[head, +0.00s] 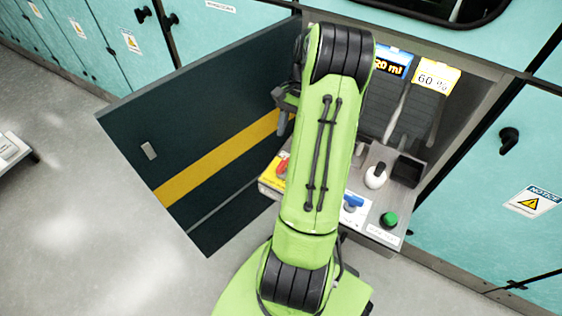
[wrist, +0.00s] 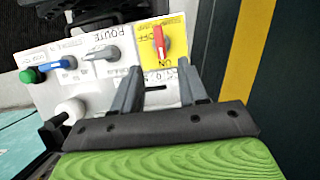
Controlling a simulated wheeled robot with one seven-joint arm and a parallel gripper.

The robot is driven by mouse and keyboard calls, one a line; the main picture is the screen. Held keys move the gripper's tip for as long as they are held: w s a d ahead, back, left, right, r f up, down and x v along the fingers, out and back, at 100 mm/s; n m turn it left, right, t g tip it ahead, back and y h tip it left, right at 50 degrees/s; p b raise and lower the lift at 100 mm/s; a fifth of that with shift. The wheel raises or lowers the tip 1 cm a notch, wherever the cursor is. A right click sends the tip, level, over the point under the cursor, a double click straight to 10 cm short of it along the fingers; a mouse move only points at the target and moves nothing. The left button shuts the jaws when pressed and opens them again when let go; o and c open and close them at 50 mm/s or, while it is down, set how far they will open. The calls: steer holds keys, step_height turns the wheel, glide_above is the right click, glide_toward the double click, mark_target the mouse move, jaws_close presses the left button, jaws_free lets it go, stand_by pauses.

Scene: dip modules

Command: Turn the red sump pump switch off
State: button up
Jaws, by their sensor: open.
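The red switch (wrist: 159,42) sits on a yellow plate (wrist: 178,68) marked OFF and ON at the panel's edge, in the wrist view. Its narrow handle runs roughly up and down in that picture. My gripper (wrist: 159,68) is open, its two fingers apart, with the switch showing just beyond the gap between them. Nothing is between the fingers. In the head view the red switch (head: 282,169) shows left of my green arm, and my gripper (head: 284,108) is partly hidden behind the arm.
The panel also carries a blue-handled switch (head: 352,203), a green button (head: 389,219) and a white knob with a black tip (head: 376,176). A grey lever (wrist: 103,53) lies beside the red switch. An open dark door (head: 190,140) with a yellow stripe stands left of the panel.

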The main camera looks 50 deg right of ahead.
mark_target(283, 162)
steer(key=b+x, duration=0.3)
steer(key=x, duration=0.6)
steer(key=shift+a+f, duration=0.1)
steer(key=shift+f, duration=0.3)
jaws_close()
